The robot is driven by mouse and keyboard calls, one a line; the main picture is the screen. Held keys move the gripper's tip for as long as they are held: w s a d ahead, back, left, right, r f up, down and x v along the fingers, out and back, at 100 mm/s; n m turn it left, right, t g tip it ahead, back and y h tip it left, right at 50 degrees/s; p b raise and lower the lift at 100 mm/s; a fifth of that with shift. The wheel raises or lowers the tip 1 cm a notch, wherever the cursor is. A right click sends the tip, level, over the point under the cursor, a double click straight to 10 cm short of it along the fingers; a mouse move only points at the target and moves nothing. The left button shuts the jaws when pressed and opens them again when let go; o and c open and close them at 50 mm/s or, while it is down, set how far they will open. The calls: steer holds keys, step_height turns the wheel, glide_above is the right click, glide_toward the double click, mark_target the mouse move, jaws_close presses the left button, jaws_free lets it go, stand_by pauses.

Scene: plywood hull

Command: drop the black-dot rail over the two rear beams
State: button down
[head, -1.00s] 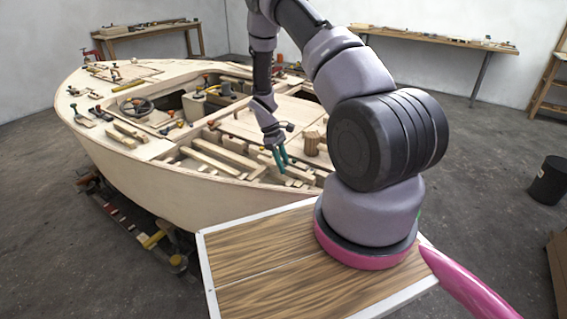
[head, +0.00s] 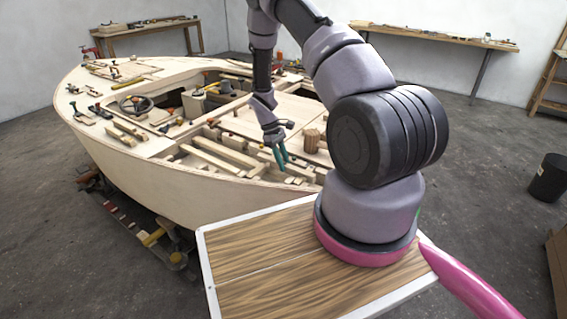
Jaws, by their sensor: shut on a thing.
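My gripper (head: 282,158), with green fingers, points down over the open bay near the hull's near right side. It is shut on a pale wooden piece that looks like a rail; the piece is small and partly hidden by the fingers. I cannot make out a black dot on it. Several pale beams (head: 226,150) lie in the bay to the left of my gripper. I cannot tell which are the two rear beams, or whether the held piece touches any.
The plywood hull (head: 150,178) has several loose tools and blocks on its deck. A round wooden block (head: 309,141) stands just right of my gripper. A steering wheel (head: 134,104) is further left. Workbenches stand along the walls, and a black bucket (head: 550,178) stands on the floor at right.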

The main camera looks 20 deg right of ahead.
steer(key=shift+f, duration=0.95)
steer(key=c, duration=0.6)
jaws_free()
steer(key=v, duration=1)
steer(key=shift+w+a+r, duration=0.15)
steer(key=shift+r, duration=0.2)
